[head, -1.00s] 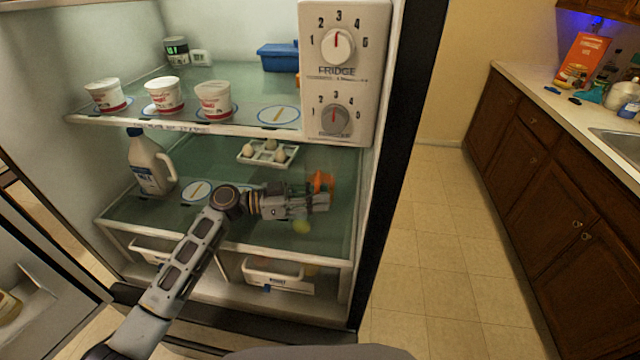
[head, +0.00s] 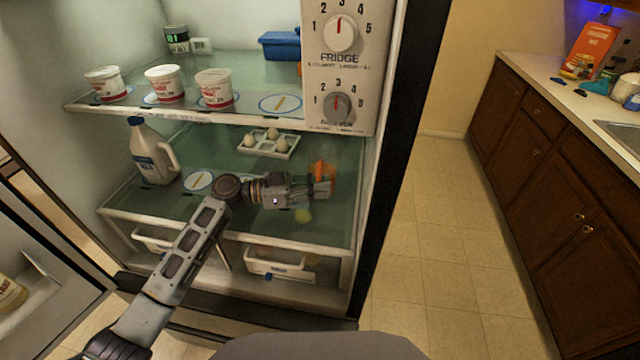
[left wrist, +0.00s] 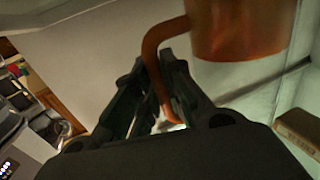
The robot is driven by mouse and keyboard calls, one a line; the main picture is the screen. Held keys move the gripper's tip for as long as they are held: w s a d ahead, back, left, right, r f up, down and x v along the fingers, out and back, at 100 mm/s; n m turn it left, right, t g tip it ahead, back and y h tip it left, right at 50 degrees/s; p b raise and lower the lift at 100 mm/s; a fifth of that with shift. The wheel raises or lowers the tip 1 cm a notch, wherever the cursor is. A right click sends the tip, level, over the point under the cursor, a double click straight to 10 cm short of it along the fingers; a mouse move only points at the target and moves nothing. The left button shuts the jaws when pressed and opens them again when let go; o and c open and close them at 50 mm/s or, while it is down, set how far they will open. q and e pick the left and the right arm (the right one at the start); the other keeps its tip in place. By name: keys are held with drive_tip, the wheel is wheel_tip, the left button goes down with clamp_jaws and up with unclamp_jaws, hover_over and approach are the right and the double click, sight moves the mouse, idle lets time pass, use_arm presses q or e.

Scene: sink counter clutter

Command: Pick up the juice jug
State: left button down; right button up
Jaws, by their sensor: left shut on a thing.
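The juice jug (head: 322,170) is orange and stands at the right side of the fridge's middle shelf, mostly hidden behind my left gripper in the head view. In the left wrist view, the orange, see-through jug (left wrist: 240,28) fills the upper right, with its curved handle (left wrist: 152,50) reaching down between the fingers. My left gripper (head: 324,188) is shut on the jug's handle. My right gripper is not in view.
A milk jug (head: 150,155) stands on the same shelf at the left. An egg tray (head: 268,148) sits behind my arm. Several white tubs (head: 163,85) line the shelf above. The fridge dial panel (head: 340,75) hangs above right.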

use_arm(q)
drive_tip(key=shift+r, duration=0.2)
drive_tip(key=shift+a+r+b, duration=0.15)
drive_tip(key=shift+r+b, duration=0.15)
drive_tip(key=shift+r, duration=0.8)
drive_tip(key=shift+a+r+b, duration=0.1)
drive_tip(key=shift+r+b, duration=0.4)
drive_tip(key=shift+r, duration=1.85)
drive_tip(key=shift+a, duration=1.45)
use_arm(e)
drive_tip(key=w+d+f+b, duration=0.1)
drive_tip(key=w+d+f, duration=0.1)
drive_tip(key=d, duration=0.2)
use_arm(q)
drive_tip(key=b, duration=0.1)
approach(317, 164)
drive_tip(key=shift+r, duration=0.75)
drive_tip(key=w+a+b, duration=0.1)
drive_tip(key=w+a, duration=0.1)
drive_tip(key=a, duration=0.7)
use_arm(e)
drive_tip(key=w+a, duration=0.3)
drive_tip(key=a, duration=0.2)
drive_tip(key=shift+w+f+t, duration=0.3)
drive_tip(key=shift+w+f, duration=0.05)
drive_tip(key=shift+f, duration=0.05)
